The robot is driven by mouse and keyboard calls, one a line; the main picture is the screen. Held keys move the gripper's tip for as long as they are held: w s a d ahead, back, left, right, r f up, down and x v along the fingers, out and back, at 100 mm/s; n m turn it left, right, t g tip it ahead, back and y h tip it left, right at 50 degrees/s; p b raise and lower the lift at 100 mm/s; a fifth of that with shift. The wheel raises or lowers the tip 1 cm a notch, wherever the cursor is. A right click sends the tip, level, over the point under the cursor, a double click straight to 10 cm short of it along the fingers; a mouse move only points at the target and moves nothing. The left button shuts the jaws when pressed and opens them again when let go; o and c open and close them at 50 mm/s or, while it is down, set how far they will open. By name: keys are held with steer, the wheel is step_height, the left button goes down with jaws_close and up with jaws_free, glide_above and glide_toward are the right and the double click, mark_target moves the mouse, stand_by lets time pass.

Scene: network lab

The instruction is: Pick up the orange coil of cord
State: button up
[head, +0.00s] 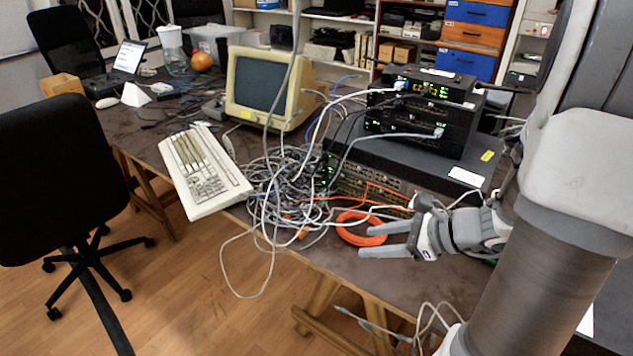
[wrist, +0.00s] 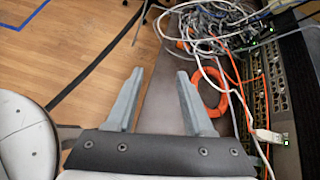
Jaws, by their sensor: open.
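The orange coil of cord (head: 352,236) lies on the dark table near its front edge, beside a tangle of grey cables. In the wrist view the coil (wrist: 197,96) shows as a ring just beyond and right of my right fingertip, partly hidden by that finger. A white cable crosses close to its right side. My gripper (head: 375,240) is open and empty, at the right of the coil in the head view, its fingers pointing left. In the wrist view my gripper (wrist: 160,75) has its two fingers wide apart over the table edge. I cannot tell its height above the coil.
The cable tangle (head: 290,190) lies left of and behind the coil. A rack of network switches (head: 425,115) stands behind it. A beige keyboard (head: 205,170) and an old monitor (head: 270,90) are further left. Open wooden floor (head: 200,300) lies in front of the table.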

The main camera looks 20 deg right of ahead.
steer(key=d+f+m+t+h+b, duration=0.1)
steer(key=d+f+m+t+h, duration=0.15)
steer(key=d+f+m, duration=0.35)
steer(key=b, duration=0.4)
glide_toward(349, 235)
steer(key=shift+w+a+f+n+y, duration=0.2)
steer(key=shift+w+a+f, duration=0.2)
steer(key=shift+w+a, duration=0.15)
steer(key=shift+w+a+f+n+y, duration=0.1)
steer(key=shift+w+a+f+n, duration=0.1)
steer(key=shift+w+a+f, duration=0.4)
steer(key=b+x, duration=0.1)
steer(key=x, duration=0.1)
steer(key=d+b+x, duration=0.1)
steer(key=x, duration=0.2)
steer(key=shift+w, duration=0.25)
jaws_close()
